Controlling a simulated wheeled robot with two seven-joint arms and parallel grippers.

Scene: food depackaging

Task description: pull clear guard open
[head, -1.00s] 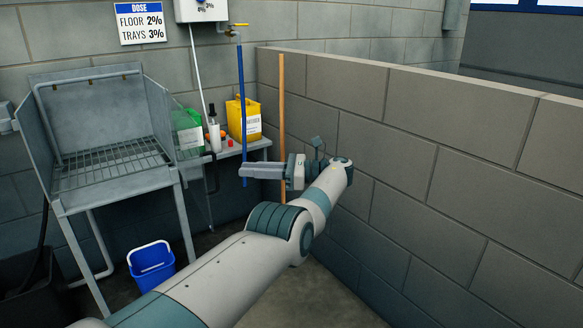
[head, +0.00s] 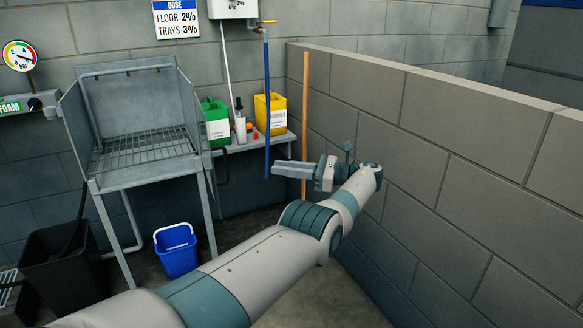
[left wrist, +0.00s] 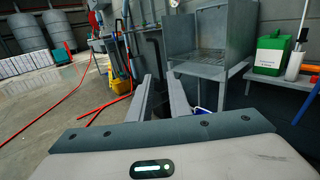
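I cannot make out a clear guard in either view. My left gripper (head: 275,170) reaches in from the left arm in the head view, in front of the wooden pole and near the blue hanging hose. In the left wrist view its two fingers (left wrist: 160,76) stand apart with a gap between them. Nothing is seen held between them. My right gripper is in neither view.
A grey metal sink stand (head: 140,145) stands at left, with a blue bucket (head: 176,252) and black bin (head: 65,285) below. A shelf holds a green jug (head: 217,125) and yellow jug (head: 270,115). A block wall (head: 450,150) borders the right. Red hoses (left wrist: 55,105) cross the floor.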

